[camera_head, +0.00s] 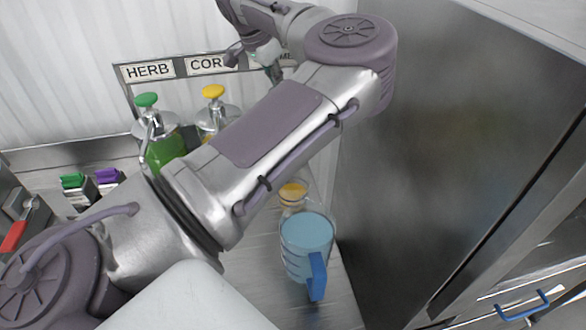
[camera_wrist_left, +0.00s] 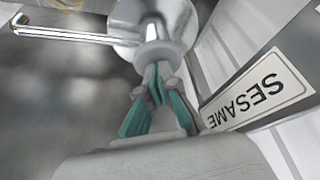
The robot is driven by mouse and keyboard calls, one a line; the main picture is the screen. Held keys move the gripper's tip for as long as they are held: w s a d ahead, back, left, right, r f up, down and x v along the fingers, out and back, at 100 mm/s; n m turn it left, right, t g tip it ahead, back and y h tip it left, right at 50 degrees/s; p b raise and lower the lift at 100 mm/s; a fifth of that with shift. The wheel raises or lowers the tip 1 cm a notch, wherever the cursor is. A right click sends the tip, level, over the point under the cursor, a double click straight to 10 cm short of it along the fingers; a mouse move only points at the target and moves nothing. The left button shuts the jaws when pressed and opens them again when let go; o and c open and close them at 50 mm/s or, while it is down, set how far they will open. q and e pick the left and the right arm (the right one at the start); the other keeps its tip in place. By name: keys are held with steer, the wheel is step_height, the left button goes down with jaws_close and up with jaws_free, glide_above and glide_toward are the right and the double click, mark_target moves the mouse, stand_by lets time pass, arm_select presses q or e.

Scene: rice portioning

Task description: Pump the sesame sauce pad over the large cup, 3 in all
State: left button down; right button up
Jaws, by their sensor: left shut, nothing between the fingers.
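In the left wrist view the sesame pump shows as a round metal collar with a pale pad (camera_wrist_left: 152,32) and a metal spout (camera_wrist_left: 65,34) reaching left. My left gripper (camera_wrist_left: 158,68) is shut and empty. Its teal fingertips are at the pad; I cannot tell whether they press on it. In the head view my left gripper (camera_head: 273,72) is partly visible at the back, and my arm hides most of the sesame pump. A clear cup with yellow contents (camera_head: 292,192) stands behind a blue jug with a handle (camera_head: 306,235). I cannot tell which is the large cup.
A green-topped herb pump (camera_head: 146,101) and a yellow-topped pump (camera_head: 213,92) stand at the back under a label rack (camera_head: 148,71). The SESAME label (camera_wrist_left: 258,92) is beside my gripper. A tall metal cabinet (camera_head: 430,150) closes off the right side.

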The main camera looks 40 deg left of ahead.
arm_select(q)
steer(key=shift+r+p, duration=1.1)
steer(key=shift+r, duration=0.75)
steer(key=shift+f, duration=0.1)
steer(key=shift+f+b, duration=1.55)
steer(key=shift+f, duration=0.4)
steer(key=shift+r+p, duration=1.2)
steer(key=shift+r, duration=0.85)
steer(key=shift+f, duration=0.1)
